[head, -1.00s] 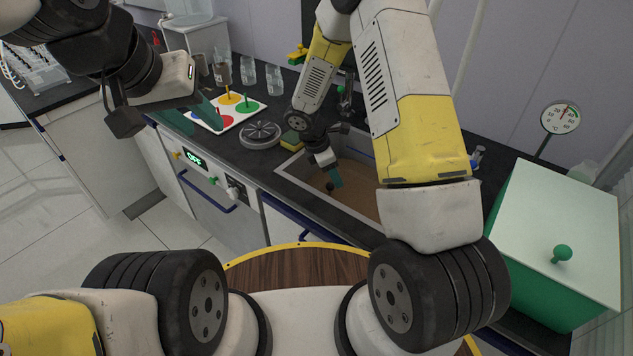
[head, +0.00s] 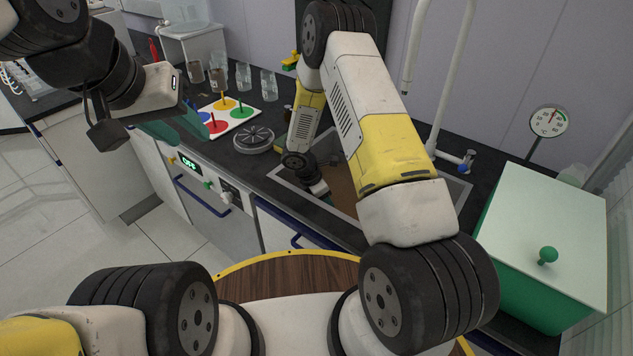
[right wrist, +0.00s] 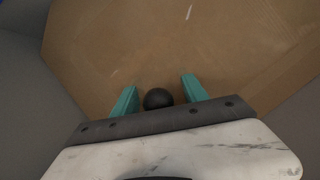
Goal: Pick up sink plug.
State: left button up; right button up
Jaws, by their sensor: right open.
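The sink plug shows as a round black knob (right wrist: 158,98) in the right wrist view, over the brown sink bottom. My right gripper (right wrist: 160,83) is open, with one teal finger on each side of the knob. Gaps show between the knob and both fingers. In the head view the knob and the right fingertips are hidden by my right arm, which reaches down into the sink (head: 345,208). My left gripper (head: 178,127) is open and empty above the counter's front edge, left of the coloured board.
A white board (head: 246,117) with coloured discs and pegs lies on the counter. A grey round slotted thing (head: 254,139) sits left of the sink. Several glasses stand behind. A faucet (head: 437,120) rises behind the sink, and a green box (head: 540,240) stands at right.

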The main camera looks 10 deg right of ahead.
grip_shut()
